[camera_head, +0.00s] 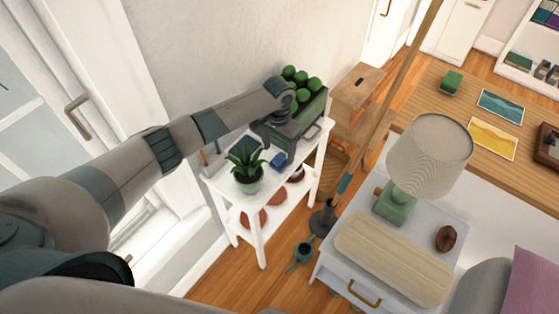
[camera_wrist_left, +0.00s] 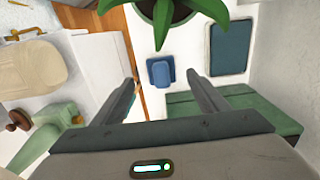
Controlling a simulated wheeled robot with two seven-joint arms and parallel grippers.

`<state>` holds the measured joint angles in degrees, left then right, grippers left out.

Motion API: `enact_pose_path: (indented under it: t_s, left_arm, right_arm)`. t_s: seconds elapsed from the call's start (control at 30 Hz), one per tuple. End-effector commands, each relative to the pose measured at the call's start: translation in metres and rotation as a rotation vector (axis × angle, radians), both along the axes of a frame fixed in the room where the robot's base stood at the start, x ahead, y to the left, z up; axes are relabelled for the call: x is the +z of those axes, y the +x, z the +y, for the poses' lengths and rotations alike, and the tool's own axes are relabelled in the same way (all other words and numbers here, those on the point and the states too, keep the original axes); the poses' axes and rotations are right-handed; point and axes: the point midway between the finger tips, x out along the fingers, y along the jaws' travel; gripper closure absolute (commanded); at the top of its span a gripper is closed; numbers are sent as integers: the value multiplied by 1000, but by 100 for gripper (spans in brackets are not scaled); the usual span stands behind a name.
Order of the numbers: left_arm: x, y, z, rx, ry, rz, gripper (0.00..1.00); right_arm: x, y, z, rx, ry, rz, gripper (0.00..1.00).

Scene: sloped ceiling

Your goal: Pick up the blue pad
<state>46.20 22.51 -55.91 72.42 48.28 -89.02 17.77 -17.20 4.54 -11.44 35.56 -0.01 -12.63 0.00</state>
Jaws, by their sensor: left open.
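The blue pad (camera_head: 277,160) is a small blue block on the top of a white shelf stand (camera_head: 309,163), to the right of a potted plant (camera_head: 248,166). In the left wrist view the blue pad (camera_wrist_left: 160,72) shows between the fingertips, beyond them, with nothing held. My left gripper (camera_wrist_left: 161,80) is open, and both fingers show apart. In the head view my left gripper (camera_head: 275,138) is above the stand top, close to the pad; its fingertips are hard to make out. My right gripper is not in view.
A green box (camera_wrist_left: 235,112) stands beside the gripper, and green balls (camera_head: 300,78) show at it. A dark blue flat rectangle (camera_wrist_left: 230,47) lies near the wall. The plant (camera_wrist_left: 170,12) is close to the pad. A lamp (camera_head: 428,155) stands on a white nightstand to the right.

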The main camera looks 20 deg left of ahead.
Motion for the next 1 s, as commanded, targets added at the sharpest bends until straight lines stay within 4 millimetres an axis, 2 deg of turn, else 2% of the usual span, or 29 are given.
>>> enact_pose_path:
  t_s: [0.33,0.6,0.8,1.0]
  left_arm:
    - [-4,0,0,0,1,2,33]
    - [-28,3,1,1,2,2,33]
    - [-48,3,1,0,1,2,33]
    - [-52,3,1,0,0,1,33]
  right_arm:
    - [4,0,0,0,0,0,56]
    - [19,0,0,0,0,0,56]
    - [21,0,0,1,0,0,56]
    - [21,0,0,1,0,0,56]
